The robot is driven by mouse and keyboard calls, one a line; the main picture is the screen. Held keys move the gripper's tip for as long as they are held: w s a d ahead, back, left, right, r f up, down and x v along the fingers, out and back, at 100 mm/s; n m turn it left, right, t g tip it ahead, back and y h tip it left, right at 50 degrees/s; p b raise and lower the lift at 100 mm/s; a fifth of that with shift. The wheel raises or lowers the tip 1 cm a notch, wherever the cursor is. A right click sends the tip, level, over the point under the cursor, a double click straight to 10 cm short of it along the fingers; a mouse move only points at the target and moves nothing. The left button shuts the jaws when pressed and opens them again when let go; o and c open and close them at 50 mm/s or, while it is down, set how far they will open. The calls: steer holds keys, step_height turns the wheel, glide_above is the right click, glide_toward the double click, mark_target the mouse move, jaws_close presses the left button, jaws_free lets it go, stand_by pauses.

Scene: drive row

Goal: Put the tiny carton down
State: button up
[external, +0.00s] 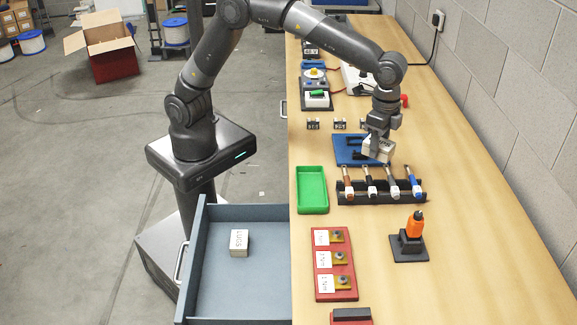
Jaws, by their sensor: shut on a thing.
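My gripper (377,137) points down over the workbench and is shut on a tiny pale carton (381,152). The carton is just behind the black tool rack and in front of part of a blue tray or mat (350,149). I cannot tell whether the carton touches anything beneath it. Another small pale carton with a printed label (239,243) lies in the open blue-grey drawer (222,290) to the left of the bench.
A black rack (350,198) holds several screwdriver-like tools. A green bin (312,190), a red board with labelled parts (335,265) and an orange-handled tool on a stand (413,228) are on the bench (480,270). The right side is clear, along the wall.

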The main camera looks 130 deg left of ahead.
steer(key=s+a+n, duration=0.2)
steer(key=a+n, duration=0.2)
steer(key=a, duration=1.1)
steer(key=n, duration=0.3)
glide_above(398, 142)
step_height(398, 142, down, 5)
step_height(398, 142, down, 10)
steer(key=shift+f, duration=0.2)
steer(key=o, duration=1.1)
steer(key=shift+f, duration=0.15)
